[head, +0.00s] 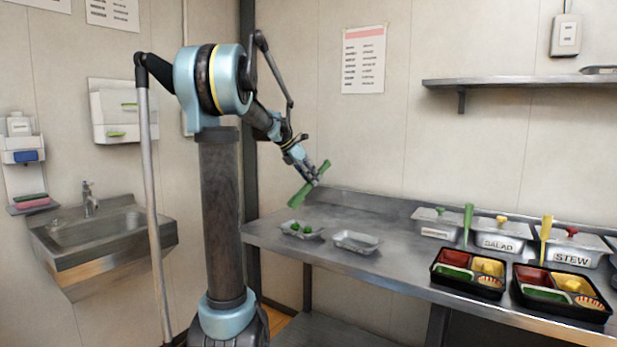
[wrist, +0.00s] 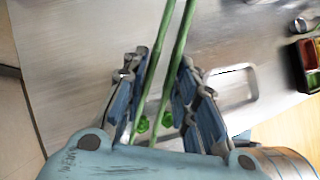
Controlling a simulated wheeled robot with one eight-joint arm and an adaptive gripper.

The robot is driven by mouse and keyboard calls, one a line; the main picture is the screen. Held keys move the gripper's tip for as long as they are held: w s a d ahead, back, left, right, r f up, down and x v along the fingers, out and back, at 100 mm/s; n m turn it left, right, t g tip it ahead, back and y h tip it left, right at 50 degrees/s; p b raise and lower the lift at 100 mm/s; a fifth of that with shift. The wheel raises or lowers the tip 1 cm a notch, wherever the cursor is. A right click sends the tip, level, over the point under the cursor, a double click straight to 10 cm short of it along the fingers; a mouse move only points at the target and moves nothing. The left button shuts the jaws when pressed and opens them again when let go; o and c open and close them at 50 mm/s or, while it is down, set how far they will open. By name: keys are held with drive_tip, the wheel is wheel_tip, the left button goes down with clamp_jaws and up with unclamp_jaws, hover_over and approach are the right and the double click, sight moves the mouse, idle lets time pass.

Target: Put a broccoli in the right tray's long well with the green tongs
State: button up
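My gripper (head: 313,179) is shut on the green tongs (head: 299,196) and holds them tilted in the air above the counter's left end. In the wrist view the two arms of the tongs (wrist: 178,50) run up between my gripper's fingers (wrist: 161,72). Green broccoli (head: 306,229) lies in a small metal dish (head: 286,233) below; in the wrist view, broccoli (wrist: 142,124) shows down between the fingers, partly hidden. The right tray (head: 522,297) is black, at the counter's right, with a green long well (head: 547,295) at its front. I cannot tell whether anything lies in that well.
An empty metal dish (head: 356,241) stands right of the broccoli dish. The left tray (head: 436,281) is beside the right tray. Lidded containers, including the salad (head: 500,243) and stew (head: 571,259) ones, line the back, with upright green and yellow handles. The counter's middle is clear.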

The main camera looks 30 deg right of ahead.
drive_tip(key=shift+d+f, duration=0.15)
drive_tip(key=shift+f, duration=0.55)
drive_tip(key=shift+o, duration=0.7)
drive_tip(key=shift+s, duration=0.1)
drive_tip(key=shift+f, duration=0.1)
drive_tip(key=shift+s+d+f, duration=0.1)
drive_tip(key=shift+f, duration=1.6)
drive_tip(key=shift+f, duration=0.15)
drive_tip(key=shift+f, duration=1.55)
drive_tip(key=shift+c, duration=0.5)
